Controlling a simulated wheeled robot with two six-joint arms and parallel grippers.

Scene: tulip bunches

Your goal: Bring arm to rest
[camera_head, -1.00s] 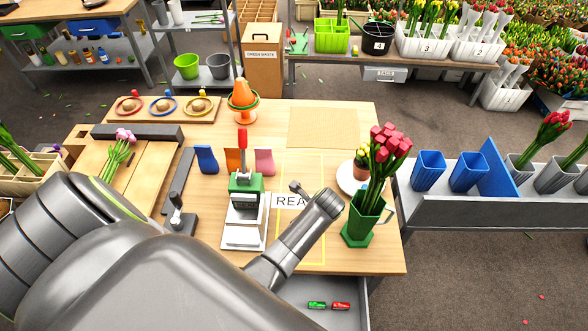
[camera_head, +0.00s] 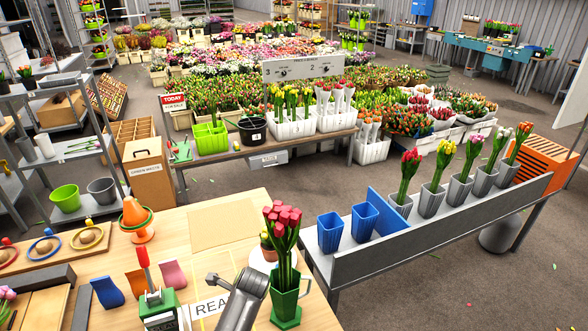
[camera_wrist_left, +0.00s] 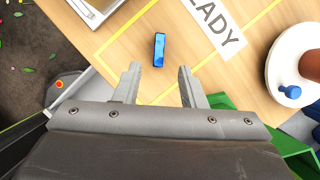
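My left arm comes in from the bottom of the head view, and its grey wrist (camera_head: 245,297) is over the work table beside the green jug. In the left wrist view my left gripper (camera_wrist_left: 161,80) has its two fingers apart with nothing between them. It is above the wooden table top (camera_wrist_left: 120,55). A small blue item (camera_wrist_left: 160,50) lies on the wood just beyond the fingertips. My right gripper is in neither view.
A green jug (camera_head: 285,308) of red tulips (camera_head: 283,222) stands close right of my left wrist. A green-and-white stamp press (camera_head: 160,308) stands left. A READY label (camera_head: 210,306) lies between. Blue cups (camera_head: 331,233) stand on the right-hand bench.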

